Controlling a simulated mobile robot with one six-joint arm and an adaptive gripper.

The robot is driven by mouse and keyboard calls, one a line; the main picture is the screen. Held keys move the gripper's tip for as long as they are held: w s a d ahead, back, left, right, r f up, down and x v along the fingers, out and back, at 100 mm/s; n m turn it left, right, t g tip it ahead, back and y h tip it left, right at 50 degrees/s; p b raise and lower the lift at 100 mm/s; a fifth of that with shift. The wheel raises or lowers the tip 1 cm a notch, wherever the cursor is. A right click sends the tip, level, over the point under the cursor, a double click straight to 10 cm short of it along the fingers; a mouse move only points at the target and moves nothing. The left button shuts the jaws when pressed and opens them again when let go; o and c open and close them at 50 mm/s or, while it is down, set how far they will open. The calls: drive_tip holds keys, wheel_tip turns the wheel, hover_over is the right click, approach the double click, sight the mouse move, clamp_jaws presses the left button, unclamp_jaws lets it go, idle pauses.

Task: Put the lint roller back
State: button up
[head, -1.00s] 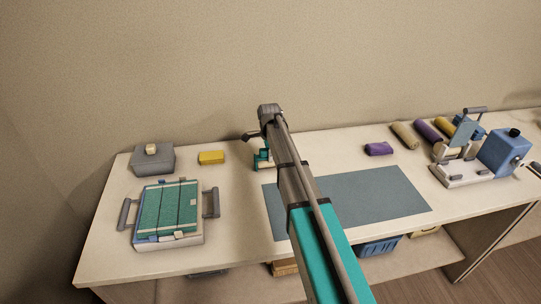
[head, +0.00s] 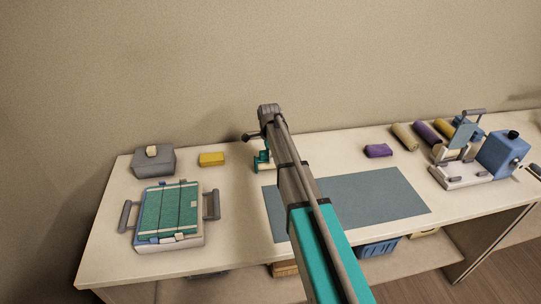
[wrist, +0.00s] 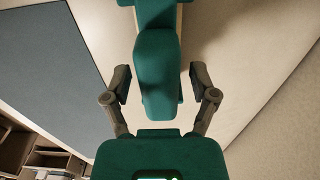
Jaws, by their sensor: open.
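My gripper (head: 252,137) is at the end of the arm, low over the back of the table; in the head view only a dark finger shows clearly. A small teal item (head: 262,157) with pale parts stands on the table just below it, partly hidden by my arm. In the wrist view my gripper (wrist: 158,82) is open, its two grey fingers spread on either side of a rounded teal piece (wrist: 158,65), with gaps visible. I cannot tell for sure whether this piece is the lint roller or its holder.
A blue-grey mat (head: 385,200) lies right of the teal item. A grey box (head: 153,160), a yellow block (head: 211,159) and a teal-topped tray with handles (head: 142,243) stand left. Rolls (head: 404,136), a purple bundle (head: 378,151) and a blue machine (head: 503,153) stand right. The wall is close behind.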

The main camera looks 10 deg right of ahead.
drive_tip(key=shift+r+p, duration=5.4)
drive_tip(key=shift+r, duration=0.2)
drive_tip(key=s+n, duration=1.8)
drive_tip(key=s, duration=1.1)
drive_tip(key=shift+d, duration=0.3)
drive_tip(key=shift+f, duration=0.1)
wheel_tip(320, 180, down, 5)
drive_tip(key=b, duration=0.5)
